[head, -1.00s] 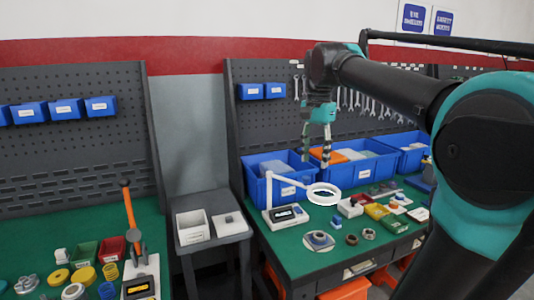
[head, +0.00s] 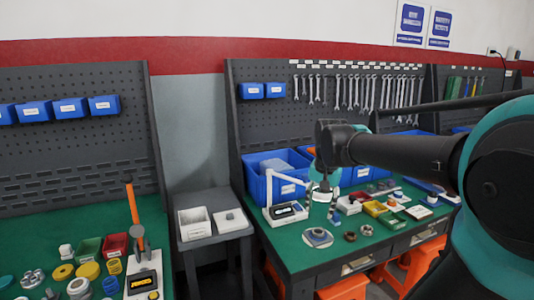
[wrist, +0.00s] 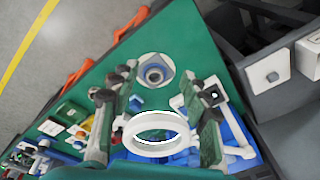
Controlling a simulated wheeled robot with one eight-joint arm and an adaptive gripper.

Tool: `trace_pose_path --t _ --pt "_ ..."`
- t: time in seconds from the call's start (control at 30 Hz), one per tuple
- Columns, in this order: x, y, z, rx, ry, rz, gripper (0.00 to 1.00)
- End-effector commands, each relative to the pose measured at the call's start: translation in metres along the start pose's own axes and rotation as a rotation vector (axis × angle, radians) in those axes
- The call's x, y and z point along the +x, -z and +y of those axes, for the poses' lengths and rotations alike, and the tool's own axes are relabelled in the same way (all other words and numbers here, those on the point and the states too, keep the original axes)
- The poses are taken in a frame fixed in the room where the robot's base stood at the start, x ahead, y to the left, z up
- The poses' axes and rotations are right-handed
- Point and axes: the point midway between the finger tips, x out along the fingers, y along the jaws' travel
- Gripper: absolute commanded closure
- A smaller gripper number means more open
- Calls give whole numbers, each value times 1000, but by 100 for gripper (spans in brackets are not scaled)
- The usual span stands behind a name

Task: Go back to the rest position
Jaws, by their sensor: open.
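My gripper (head: 322,193) is open and empty. In the head view it hangs low over the right green bench (head: 290,262), in front of the white ring lamp (head: 285,177) and partly hidden by my own wrist. In the wrist view my gripper (wrist: 157,85) has its two fingers spread wide. The lamp's white ring (wrist: 155,133) shows between them; I cannot tell whether they touch it.
Blue bins (head: 275,165) stand behind the lamp. Small coloured trays (head: 375,208) and loose rings lie right of my gripper. A grey side table (head: 213,229) with a white box stands to the left. Orange stools (head: 343,288) are below the bench.

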Motion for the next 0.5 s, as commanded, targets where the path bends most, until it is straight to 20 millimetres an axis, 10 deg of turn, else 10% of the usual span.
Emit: trace_pose_path --t 0.2,0.5 --pt "93 -46 43 -216 35 97 54" --pt "162 -105 88 -430 41 201 54"
